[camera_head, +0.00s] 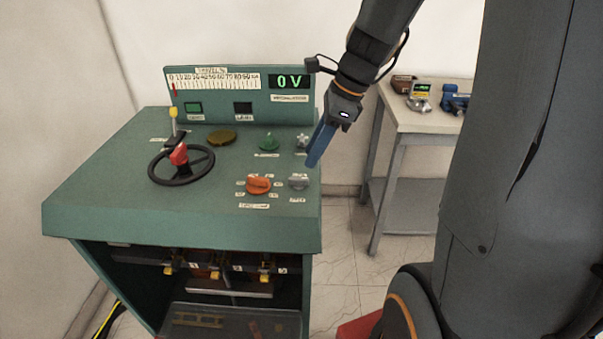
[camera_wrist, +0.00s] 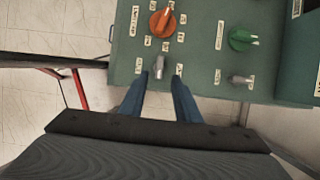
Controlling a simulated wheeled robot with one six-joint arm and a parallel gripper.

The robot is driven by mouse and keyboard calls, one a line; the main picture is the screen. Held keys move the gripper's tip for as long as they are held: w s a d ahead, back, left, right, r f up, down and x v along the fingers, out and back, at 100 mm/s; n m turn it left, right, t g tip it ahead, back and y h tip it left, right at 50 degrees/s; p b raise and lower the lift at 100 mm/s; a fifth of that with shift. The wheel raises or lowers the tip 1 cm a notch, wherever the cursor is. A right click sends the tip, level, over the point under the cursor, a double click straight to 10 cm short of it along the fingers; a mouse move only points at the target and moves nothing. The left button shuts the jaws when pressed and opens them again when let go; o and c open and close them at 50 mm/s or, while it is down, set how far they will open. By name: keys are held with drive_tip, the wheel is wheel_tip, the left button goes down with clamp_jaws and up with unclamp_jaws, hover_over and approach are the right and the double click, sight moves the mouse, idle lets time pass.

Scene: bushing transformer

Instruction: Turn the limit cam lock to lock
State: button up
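Two small grey knobs stand along the right side of the green console top. One grey knob (camera_head: 299,181) sits beside the orange knob, and the other grey knob (camera_head: 303,141) sits beside the green knob. Their labels are too small to read, so I cannot tell which is the limit cam lock. My gripper (camera_head: 312,158) hangs over the console's right edge, blue fingers pointing down. In the wrist view my gripper (camera_wrist: 159,78) is open and empty, with the grey knob by the orange one (camera_wrist: 158,66) showing between its fingertips, apart from both.
The orange knob (camera_head: 258,185) and green knob (camera_head: 268,142) stand close by. A black handwheel (camera_head: 181,165) with a red part is on the left. The upright panel (camera_head: 240,95) at the back reads 0 V. A side table (camera_head: 430,119) stands behind right.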

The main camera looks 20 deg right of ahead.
sight(299, 178)
drive_tip(key=x, duration=0.7)
drive_tip(key=shift+a+f, duration=0.1)
drive_tip(key=shift+f, duration=0.1)
drive_tip(key=shift+p, duration=0.3)
clamp_jaws()
